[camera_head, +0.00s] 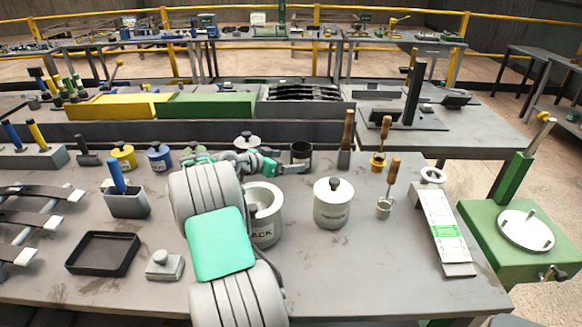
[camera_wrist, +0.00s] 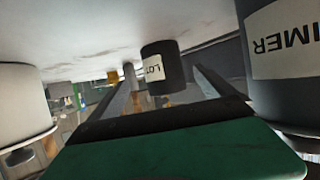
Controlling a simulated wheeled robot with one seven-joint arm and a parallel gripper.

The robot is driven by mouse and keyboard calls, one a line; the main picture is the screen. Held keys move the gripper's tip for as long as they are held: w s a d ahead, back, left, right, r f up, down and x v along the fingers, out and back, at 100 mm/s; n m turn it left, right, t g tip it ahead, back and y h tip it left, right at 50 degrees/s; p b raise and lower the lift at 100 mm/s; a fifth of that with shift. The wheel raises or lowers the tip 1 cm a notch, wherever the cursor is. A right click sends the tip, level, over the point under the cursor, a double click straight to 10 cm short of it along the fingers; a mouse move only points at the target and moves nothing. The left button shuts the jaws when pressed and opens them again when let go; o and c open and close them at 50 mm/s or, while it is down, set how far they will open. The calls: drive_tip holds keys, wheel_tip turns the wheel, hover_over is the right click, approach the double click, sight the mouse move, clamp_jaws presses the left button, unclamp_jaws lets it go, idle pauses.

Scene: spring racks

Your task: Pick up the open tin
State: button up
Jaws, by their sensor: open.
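The open tin (camera_head: 301,152) is a small dark cylinder with an open top, standing on the bench beyond the white pots in the head view. In the wrist view, which appears upside down, the dark tin (camera_wrist: 160,68) shows a pale label starting "LO". My gripper (camera_head: 291,164) is low over the bench, its fingers reaching right toward the tin. In the wrist view its two dark fingers are spread, with the tin showing between their far ends. Whether the fingers touch it cannot be told. The tin's lower part is partly hidden in the head view.
A white pot (camera_head: 265,222) marked "ACK" stands close beside my arm, and a lidded white pot (camera_head: 332,205) stands to its right. A dark pot (camera_wrist: 288,65) labelled "IMER" is close at the right in the wrist view. A wooden-handled brush (camera_head: 347,140) stands right of the tin.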

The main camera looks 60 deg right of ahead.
sight(293, 159)
drive_tip(key=x, duration=0.3)
drive_tip(key=p+x, duration=0.1)
drive_tip(key=x, duration=0.3)
drive_tip(key=shift+w+r, duration=0.1)
drive_tip(key=shift+w, duration=0.15)
drive_tip(key=c, duration=1.8)
